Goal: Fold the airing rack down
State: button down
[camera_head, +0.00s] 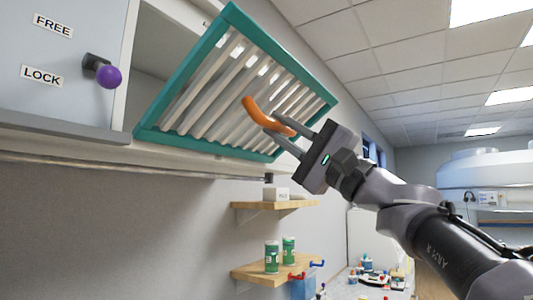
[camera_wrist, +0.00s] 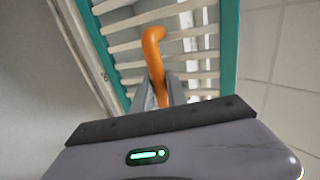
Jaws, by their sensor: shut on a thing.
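The airing rack (camera_head: 185,85) is a teal frame with white slats, tilted out from the wall unit in the head view. It also shows in the wrist view (camera_wrist: 229,50). An orange curved handle (camera_head: 262,115) stands out from its slats. My gripper (camera_head: 276,138) is shut on the handle's lower end. In the wrist view the handle (camera_wrist: 154,55) rises from between my gripper's fingers (camera_wrist: 160,95). A purple-knobbed lever (camera_head: 108,76) sits on the grey panel at the left, beside the FREE and LOCK labels, nearer LOCK in height.
A rail (camera_head: 120,170) runs along the wall below the unit. Two wooden shelves (camera_head: 275,204) are below the rack, the lower one with green cans (camera_head: 272,256). A cluttered bench (camera_head: 370,280) stands farther back. The space right of the rack is open apart from my arm.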

notch_tip(320, 180, down, 7)
jog(key=b, duration=0.6)
jog(key=shift+w+a+f, duration=0.2)
jog(key=shift+a, duration=0.1)
jog(key=c, duration=1.3)
grip_release()
jog(key=shift+a, duration=0.1)
jog(key=shift+b, duration=0.3)
jog(key=b+v, duration=0.2)
jog(key=v, duration=1.5)
jog(key=shift+f, duration=0.15)
